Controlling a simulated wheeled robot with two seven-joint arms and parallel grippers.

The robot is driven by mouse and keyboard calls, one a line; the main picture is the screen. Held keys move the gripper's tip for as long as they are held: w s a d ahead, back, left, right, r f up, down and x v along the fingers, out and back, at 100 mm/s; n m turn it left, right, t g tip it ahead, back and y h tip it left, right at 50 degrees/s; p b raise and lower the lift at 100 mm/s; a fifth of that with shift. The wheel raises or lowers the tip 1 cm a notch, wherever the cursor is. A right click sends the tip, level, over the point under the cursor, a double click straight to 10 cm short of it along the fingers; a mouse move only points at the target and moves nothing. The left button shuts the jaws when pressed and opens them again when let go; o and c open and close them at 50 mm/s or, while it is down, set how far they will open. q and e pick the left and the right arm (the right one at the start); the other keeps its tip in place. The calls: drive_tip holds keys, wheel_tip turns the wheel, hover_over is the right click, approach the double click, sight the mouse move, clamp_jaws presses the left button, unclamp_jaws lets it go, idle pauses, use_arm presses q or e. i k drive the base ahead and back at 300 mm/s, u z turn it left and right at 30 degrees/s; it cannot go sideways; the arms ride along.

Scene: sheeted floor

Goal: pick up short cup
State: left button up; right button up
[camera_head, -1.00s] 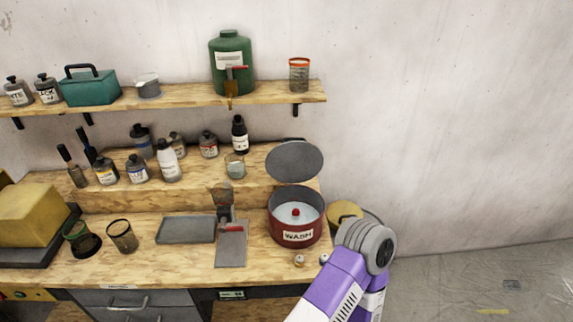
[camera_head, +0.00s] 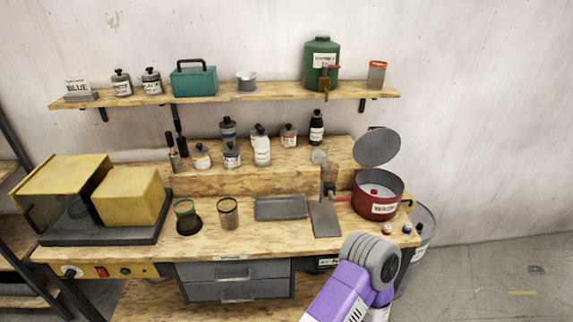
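Several cups are in view, and I cannot tell for sure which one is the short cup. A small clear cup (camera_head: 319,157) stands on the middle step of the bench. A dark-rimmed see-through cup (camera_head: 228,213) and a greenish cup (camera_head: 184,209) by a dark round piece stand on the worktop, left of the grey tray. A taller orange-rimmed glass (camera_head: 377,75) stands on the top shelf. A purple arm link of mine with a grey joint rises at the lower right, in front of the bench. Neither gripper shows.
The worktop holds a yellow box machine (camera_head: 130,197), a grey tray (camera_head: 280,208), a dispenser stand (camera_head: 327,217) and a red pot (camera_head: 379,208) with its lid raised. Bottles line the middle step. A green canister (camera_head: 321,63) stands on the top shelf.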

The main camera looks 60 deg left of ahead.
sight(320, 153)
drive_tip(key=k, duration=0.2)
drive_tip(key=u, duration=1)
